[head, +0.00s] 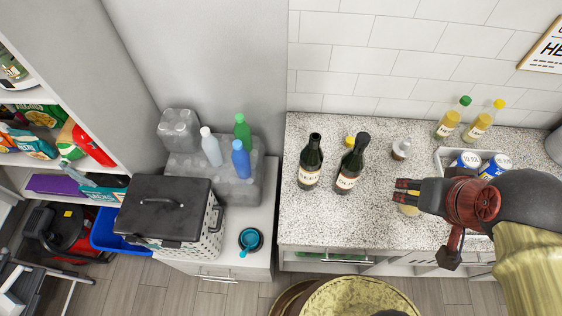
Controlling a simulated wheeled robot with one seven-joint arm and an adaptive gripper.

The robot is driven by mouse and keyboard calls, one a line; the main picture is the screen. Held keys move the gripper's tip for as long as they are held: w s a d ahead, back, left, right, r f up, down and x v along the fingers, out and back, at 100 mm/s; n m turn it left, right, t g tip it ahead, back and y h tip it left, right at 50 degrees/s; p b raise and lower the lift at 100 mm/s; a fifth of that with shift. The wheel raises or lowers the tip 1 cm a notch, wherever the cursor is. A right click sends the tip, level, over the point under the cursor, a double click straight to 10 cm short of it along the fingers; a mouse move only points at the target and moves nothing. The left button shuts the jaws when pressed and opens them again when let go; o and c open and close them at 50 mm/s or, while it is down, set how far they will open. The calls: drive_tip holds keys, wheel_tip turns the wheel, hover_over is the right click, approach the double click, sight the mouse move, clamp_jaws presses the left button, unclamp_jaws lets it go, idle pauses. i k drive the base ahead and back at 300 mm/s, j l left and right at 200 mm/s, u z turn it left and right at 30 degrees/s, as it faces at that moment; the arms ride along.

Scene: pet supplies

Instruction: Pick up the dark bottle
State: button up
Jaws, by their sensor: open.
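Two dark bottles with pale labels stand upright on the speckled counter (297,226). The left dark bottle (310,165) is a little apart from the right dark bottle (348,172). The right one partly hides something with a yellow cap (350,140) behind it. My gripper (399,191) is open, to the right of the right bottle, with its fingers pointing left toward it. A gap shows between the fingertips and that bottle. A pale yellowish object (409,210) shows just below the fingers, mostly hidden by my gripper.
A small capped bottle (401,150) stands behind my gripper. Two yellow bottles stand at the back right, and blue cans (494,166) sit in a white tray (441,158). The left front of the counter is clear. A dark-lidded basket (165,207) stands on the lower cabinet.

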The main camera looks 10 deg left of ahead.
sight(311, 156)
drive_tip(key=k+u, duration=0.1)
drive_tip(key=u, duration=0.75)
drive_tip(key=l+z, duration=0.1)
drive_tip(key=z, duration=0.25)
drive_tip(key=k+l+z, duration=0.1)
drive_tip(key=z, duration=0.2)
drive_tip(key=k+l+z, duration=0.1)
drive_tip(key=z, duration=0.25)
